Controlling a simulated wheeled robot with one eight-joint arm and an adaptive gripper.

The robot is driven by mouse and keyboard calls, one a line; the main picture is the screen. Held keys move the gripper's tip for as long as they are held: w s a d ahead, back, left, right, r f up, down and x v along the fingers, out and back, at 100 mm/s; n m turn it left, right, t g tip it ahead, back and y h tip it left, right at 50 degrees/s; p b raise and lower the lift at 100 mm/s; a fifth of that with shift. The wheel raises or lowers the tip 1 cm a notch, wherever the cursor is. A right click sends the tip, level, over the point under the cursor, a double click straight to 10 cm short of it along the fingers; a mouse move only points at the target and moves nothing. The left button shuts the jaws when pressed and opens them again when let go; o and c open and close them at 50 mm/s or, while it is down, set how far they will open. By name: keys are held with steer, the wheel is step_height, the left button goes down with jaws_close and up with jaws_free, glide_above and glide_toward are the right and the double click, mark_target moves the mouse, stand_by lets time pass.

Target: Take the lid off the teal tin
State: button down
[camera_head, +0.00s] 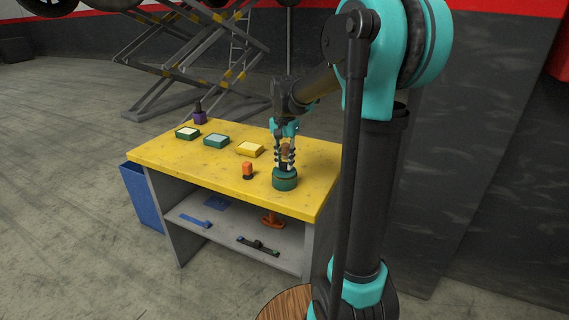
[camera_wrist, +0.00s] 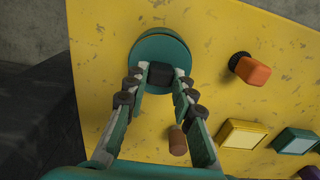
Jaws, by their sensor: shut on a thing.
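The round teal tin (camera_head: 285,183) stands on the yellow table near its front right edge. Its darker teal lid (camera_head: 285,172) shows at its top; it also shows as a teal disc in the wrist view (camera_wrist: 160,52). I cannot tell whether a small gap lies between lid and tin. My gripper (camera_head: 285,164) is above the tin, pointing down. In the wrist view my fingertips (camera_wrist: 161,80) are shut on the lid's dark knob (camera_wrist: 161,74), one on each side. The fingers partly hide the knob and the near side of the lid.
An orange-topped item (camera_head: 247,170) stands left of the tin. A blue bin (camera_head: 142,196) stands beside the table.

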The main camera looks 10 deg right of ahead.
mark_target(285, 163)
steer(key=shift+r, duration=2)
